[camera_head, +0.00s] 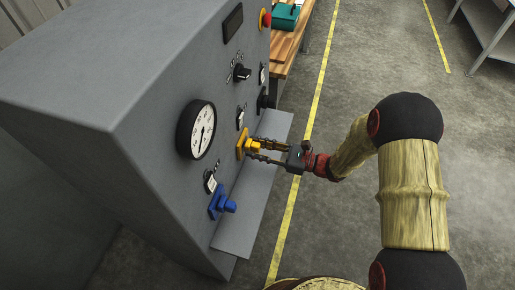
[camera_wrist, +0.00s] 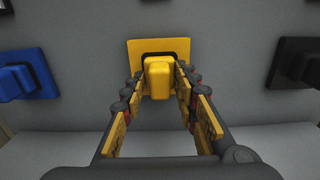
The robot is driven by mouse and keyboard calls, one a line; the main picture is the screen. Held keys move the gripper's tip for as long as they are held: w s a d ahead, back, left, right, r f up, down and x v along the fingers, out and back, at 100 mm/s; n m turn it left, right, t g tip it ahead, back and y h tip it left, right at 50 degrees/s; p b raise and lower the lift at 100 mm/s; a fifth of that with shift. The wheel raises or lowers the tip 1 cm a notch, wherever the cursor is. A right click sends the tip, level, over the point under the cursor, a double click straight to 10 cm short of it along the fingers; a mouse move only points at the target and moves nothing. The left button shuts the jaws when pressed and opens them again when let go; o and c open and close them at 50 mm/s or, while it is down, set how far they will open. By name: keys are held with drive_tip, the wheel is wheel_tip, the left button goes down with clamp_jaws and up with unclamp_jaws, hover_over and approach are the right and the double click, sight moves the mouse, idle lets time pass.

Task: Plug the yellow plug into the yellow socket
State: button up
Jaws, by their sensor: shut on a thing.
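The yellow socket (camera_head: 241,143) is a square plate on the grey panel; in the wrist view the yellow socket (camera_wrist: 137,50) has a dark opening. The yellow plug (camera_head: 253,145) is a block at the front of that opening, lined up with it in the wrist view (camera_wrist: 158,78). My gripper (camera_head: 256,150) is shut on the plug, one finger on each side, as the wrist view also shows (camera_wrist: 158,84). The plug's far end is hidden, so I cannot tell how deep it sits.
A blue plug and socket (camera_head: 222,204) are below on the panel, and a black one (camera_head: 265,101) is above. A round gauge (camera_head: 197,129) and knobs are nearby. A grey ledge (camera_head: 240,220) juts out under the sockets. The floor to the right is open.

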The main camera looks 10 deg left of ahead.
drive_tip(key=shift+a, duration=0.25)
drive_tip(key=o, duration=1.2)
drive_tip(key=shift+c, duration=0.2)
drive_tip(key=shift+d, duration=0.1)
drive_tip(key=d, duration=1.1)
drive_tip(key=shift+s+d, duration=0.35)
drive_tip(key=shift+s, duration=0.1)
